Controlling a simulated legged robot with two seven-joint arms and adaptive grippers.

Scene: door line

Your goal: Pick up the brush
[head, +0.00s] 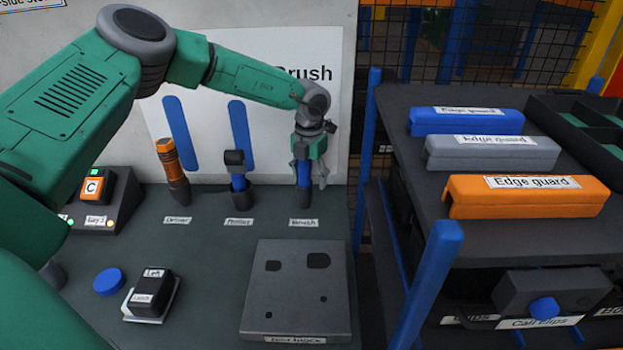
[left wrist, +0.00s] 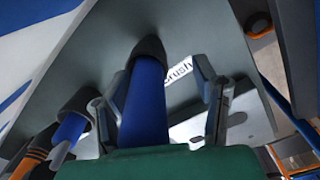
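The brush (head: 304,199) stands upright in the rightmost holder on the bench, its blue handle partly hidden by my left gripper (head: 308,176). In the left wrist view the blue brush handle (left wrist: 147,105) runs between the two fingers of my left gripper (left wrist: 160,88), with its lower end in a dark round socket. The fingers are apart on either side of the handle, and a clear gap shows on the right finger's side. A "Brush" label (head: 303,222) lies in front of the holder. My right gripper is not in view.
An orange tool (head: 166,158) and a blue-handled tool (head: 238,182) stand in holders to the left. A grey fixture block (head: 297,290) lies in front. A blue post (head: 428,285) and a cart with edge guards (head: 532,194) stand on the right.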

